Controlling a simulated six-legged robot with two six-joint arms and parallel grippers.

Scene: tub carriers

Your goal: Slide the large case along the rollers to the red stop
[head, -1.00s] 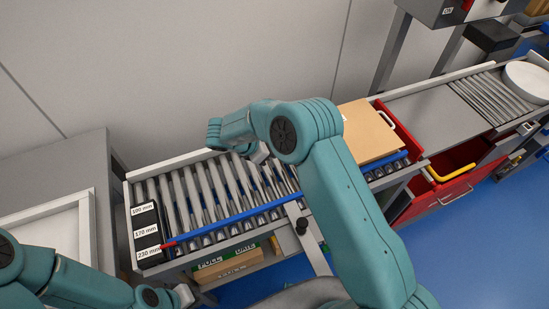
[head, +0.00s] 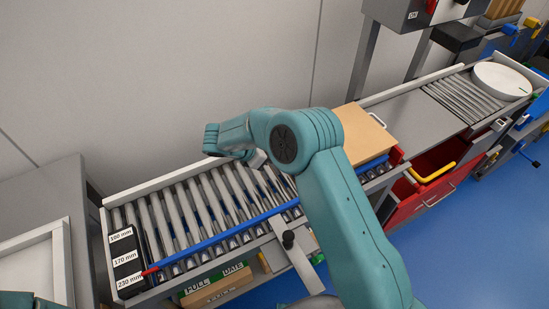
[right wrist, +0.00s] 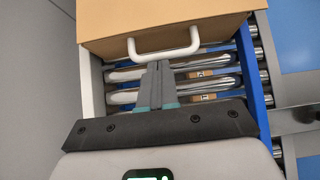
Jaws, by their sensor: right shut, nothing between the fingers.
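The large case (head: 362,137), a tan box, sits at the right end of the rollers (head: 190,215). The red stop (head: 397,156) shows only as a small part past the case's right corner; the case hides the rest, and I cannot tell whether they touch. In the right wrist view the case (right wrist: 160,20) has a white handle (right wrist: 163,49) facing me. My right gripper (right wrist: 155,68) is shut and empty, its fingertips at the handle; contact is unclear. My left gripper is out of view.
A blue rail (head: 220,235) with a red tip runs along the rollers' near side. A black block with millimetre labels (head: 124,262) stands at the left end. The rollers left of my arm are clear.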

